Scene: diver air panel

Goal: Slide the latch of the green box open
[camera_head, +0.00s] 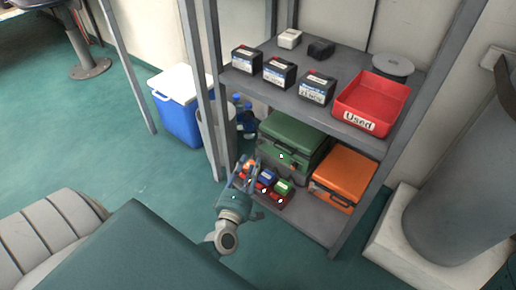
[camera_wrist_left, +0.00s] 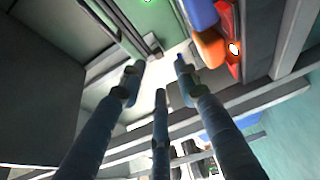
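The green box (camera_head: 292,136) sits closed on the lower shelf, left of an orange box. Its front faces my left gripper; the latch is too small to make out clearly. In the left wrist view, part of the green box (camera_wrist_left: 128,28) shows at the top, beyond the fingertips. My left gripper (camera_head: 244,174) is in front of the lower shelf, left of and below the green box, apart from it. Its three fingers (camera_wrist_left: 160,75) are spread with nothing between them, so it is open. My right gripper is not in view.
A red tray (camera_head: 270,197) with small blue, green and orange items lies on the lower shelf close to my left gripper. The orange box (camera_head: 345,172) stands right of the green box. The upper shelf (camera_head: 250,88) overhangs both. A grey shelf post (camera_head: 216,120) rises left of the gripper.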

